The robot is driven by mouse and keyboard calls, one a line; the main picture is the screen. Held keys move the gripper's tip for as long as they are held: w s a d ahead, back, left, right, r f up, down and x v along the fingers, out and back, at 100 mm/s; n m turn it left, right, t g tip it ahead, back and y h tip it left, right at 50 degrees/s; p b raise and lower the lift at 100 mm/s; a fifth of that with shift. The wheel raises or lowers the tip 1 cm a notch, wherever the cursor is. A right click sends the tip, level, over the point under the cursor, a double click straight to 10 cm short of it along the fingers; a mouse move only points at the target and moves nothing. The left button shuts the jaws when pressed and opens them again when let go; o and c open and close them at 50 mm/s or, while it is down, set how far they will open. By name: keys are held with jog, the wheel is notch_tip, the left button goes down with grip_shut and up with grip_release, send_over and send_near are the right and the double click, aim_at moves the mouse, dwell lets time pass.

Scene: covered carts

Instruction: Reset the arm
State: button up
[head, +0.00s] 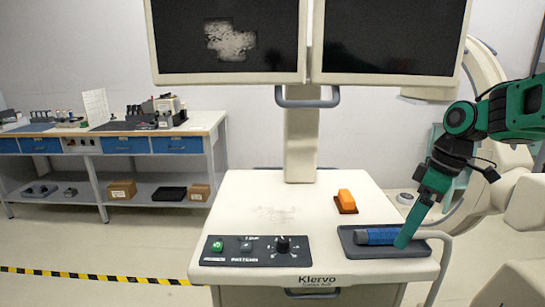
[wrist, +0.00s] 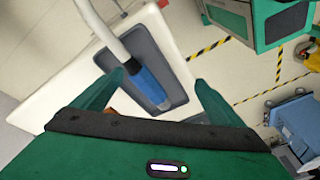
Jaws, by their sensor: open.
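My gripper (head: 403,241) is at the right end of the cart top, pointing down over the dark tray (head: 355,251). A blue cylinder with a grey end (head: 378,236) lies in the tray, just left of my gripper's fingers. In the wrist view my two green fingers stand wide apart, with my gripper (wrist: 160,80) open. The blue cylinder (wrist: 150,83) shows between and beyond them. Nothing is visibly clamped. Whether a finger touches the cylinder or tray cannot be told.
Twin monitors rise behind. A white rail (head: 444,262) curves beside the tray's right end. A workbench (head: 120,135) stands far left. The cart's middle is mostly clear.

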jog(key=s+d+f+m+h, duration=0.1)
jog(key=s+d+f+m, duration=0.1)
jog(key=s+m, duration=0.3)
jog(key=s+d+f+m+h, duration=0.1)
jog(key=s+d+m, duration=0.3)
jog(key=s, duration=0.7)
jog(key=s+d+f+m, duration=0.3)
jog(key=s+f+m, duration=0.1)
jog(key=s+m, duration=0.3)
jog(key=shift+s+m+g+h, duration=0.3)
jog(key=shift+s+g+h, duration=0.1)
jog(key=shift+s, duration=0.25)
jog(key=shift+d, duration=0.1)
jog(key=shift+w+f, duration=0.25)
jog(key=shift+w, duration=0.35)
jog(key=shift+o, duration=0.5)
